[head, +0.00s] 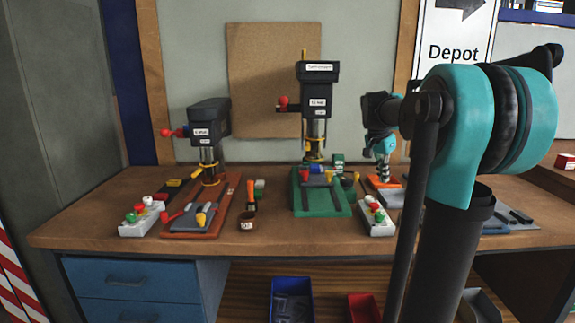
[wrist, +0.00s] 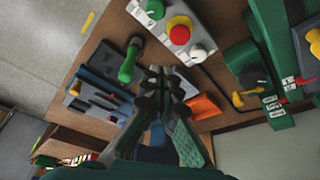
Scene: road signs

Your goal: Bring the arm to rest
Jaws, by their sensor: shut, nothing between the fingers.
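My arm stands large at the right of the head view, teal and black, and reaches over the workbench (head: 262,225). My gripper (head: 384,174) points down above the right part of the bench, over an orange piece (head: 391,184). In the wrist view my gripper (wrist: 160,80) has its fingers together, with nothing seen between them. The orange piece (wrist: 203,106) shows beside the fingers there. I cannot tell how far above the bench the fingertips are.
A drill press on a green base (head: 320,192) stands left of my gripper, and another on an orange-red base (head: 200,222) farther left. A control box (head: 376,217) lies near the front. A green-handled tool (wrist: 128,66) is close to the fingers. A Depot sign (head: 453,55) hangs behind.

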